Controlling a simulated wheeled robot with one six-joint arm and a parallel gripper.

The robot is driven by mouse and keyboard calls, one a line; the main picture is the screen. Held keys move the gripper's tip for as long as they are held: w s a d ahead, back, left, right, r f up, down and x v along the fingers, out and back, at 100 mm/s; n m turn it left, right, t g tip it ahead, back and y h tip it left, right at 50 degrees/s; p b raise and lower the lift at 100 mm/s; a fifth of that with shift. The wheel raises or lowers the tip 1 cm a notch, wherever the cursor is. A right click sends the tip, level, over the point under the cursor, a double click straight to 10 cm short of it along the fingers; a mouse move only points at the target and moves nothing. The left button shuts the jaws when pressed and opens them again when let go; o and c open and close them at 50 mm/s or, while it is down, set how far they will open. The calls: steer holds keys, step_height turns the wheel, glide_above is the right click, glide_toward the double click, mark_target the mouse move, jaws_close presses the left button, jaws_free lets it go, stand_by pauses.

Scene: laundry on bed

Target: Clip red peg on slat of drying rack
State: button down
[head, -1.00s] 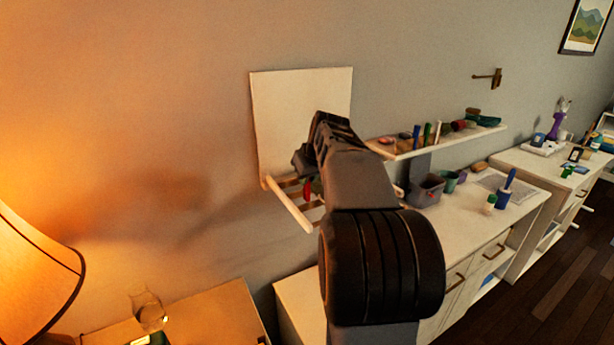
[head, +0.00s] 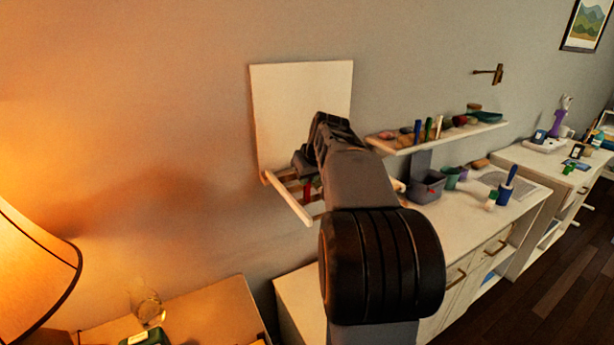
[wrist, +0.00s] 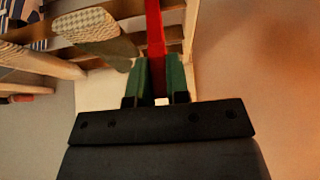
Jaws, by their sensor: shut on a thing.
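The drying rack (head: 288,198) is a white wall panel with fold-down pale arms and slats, left of centre in the head view. My gripper (wrist: 157,82) has green fingers and is shut on the red peg (wrist: 155,28). The peg points away from the fingers and up out of the wrist view. Pale slats (wrist: 45,62) cross the left of that view, beside the peg. In the head view the peg (head: 307,192) is a small red patch among the slats, and my arm hides much of the gripper. I cannot tell whether the peg touches a slat.
A patterned, olive-edged cloth item (wrist: 85,25) is close left of the peg. A shelf (head: 440,138) with small items is right of the rack. A grey bin (head: 426,187) stands on the cabinet below. A lit lamp (head: 35,260) is at lower left.

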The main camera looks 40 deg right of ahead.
mark_target(308, 185)
steer(key=shift+f+b, duration=1.45)
steer(key=shift+f, duration=0.35)
steer(key=c, duration=1)
jaws_free()
steer(key=v, duration=1.4)
steer(key=shift+w, duration=0.1)
steer(key=s+a+f, duration=0.3)
steer(key=a+f, duration=0.4)
steer(key=f, duration=0.1)
steer(key=s+a+f+n+g, duration=0.1)
steer(key=s+a+f, duration=0.3)
steer(key=a+f, duration=0.4)
steer(key=s+a+f+g, duration=0.1)
steer(key=s+a+f, duration=0.2)
steer(key=a+f, duration=0.4)
steer(key=shift+s+a+f+n+y, duration=0.1)
steer(key=shift+f+n+y, duration=0.1)
steer(key=shift+f, duration=0.15)
steer(key=shift+s+a+f+n+y, duration=0.1)
steer(key=shift+a+f+y, duration=0.1)
steer(key=shift+f, duration=0.1)
